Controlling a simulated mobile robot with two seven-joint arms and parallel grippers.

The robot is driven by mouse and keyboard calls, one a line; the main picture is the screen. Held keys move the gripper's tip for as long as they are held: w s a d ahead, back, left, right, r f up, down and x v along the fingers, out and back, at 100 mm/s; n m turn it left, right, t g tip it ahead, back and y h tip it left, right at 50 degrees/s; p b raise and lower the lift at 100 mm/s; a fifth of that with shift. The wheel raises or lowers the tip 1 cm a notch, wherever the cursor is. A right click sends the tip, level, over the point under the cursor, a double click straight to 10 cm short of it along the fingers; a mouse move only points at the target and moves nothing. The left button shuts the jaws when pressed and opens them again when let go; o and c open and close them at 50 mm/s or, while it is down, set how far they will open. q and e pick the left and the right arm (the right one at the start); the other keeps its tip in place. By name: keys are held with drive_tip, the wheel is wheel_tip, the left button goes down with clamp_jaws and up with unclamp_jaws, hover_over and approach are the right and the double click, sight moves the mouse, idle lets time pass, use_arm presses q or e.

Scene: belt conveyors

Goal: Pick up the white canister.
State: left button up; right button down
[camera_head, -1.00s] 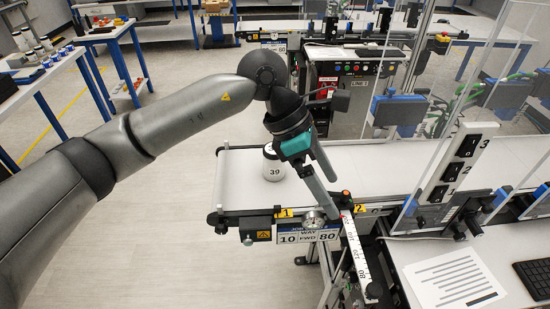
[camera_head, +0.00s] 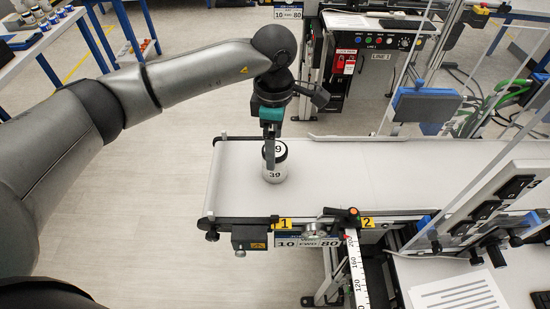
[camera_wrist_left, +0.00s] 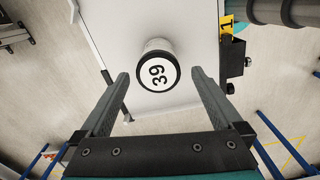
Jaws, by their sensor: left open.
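The white canister (camera_head: 275,167) has a black-rimmed lid and the number 39. It stands upright near the left end of the belt conveyor (camera_head: 330,175). In the left wrist view the canister (camera_wrist_left: 158,73) shows its round lid from above, just ahead of the fingertips and between their lines. My left gripper (camera_head: 270,155) points down at the canister, and one finger hides part of the lid in the head view. In the left wrist view the left gripper (camera_wrist_left: 160,82) is open, with a finger on either side and nothing held. My right gripper is not in view.
A ruler arm (camera_head: 357,270) with an orange knob stands at the belt's front edge. Clear panels and a switch box (camera_head: 500,190) stand at the right. The belt right of the canister is clear. A control box (camera_head: 365,45) is behind.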

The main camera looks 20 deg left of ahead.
use_arm(q)
drive_tip(key=shift+f, duration=1.1)
wheel_tip(320, 180, down, 5)
drive_tip(key=shift+w+p, duration=0.1)
drive_tip(key=shift+p, duration=0.55)
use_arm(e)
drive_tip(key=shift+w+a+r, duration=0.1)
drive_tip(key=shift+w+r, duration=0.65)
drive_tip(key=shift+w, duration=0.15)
use_arm(q)
drive_tip(key=shift+c, duration=0.4)
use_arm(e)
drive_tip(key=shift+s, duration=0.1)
use_arm(q)
drive_tip(key=c, duration=0.3)
drive_tip(key=shift+r, duration=0.1)
clamp_jaws()
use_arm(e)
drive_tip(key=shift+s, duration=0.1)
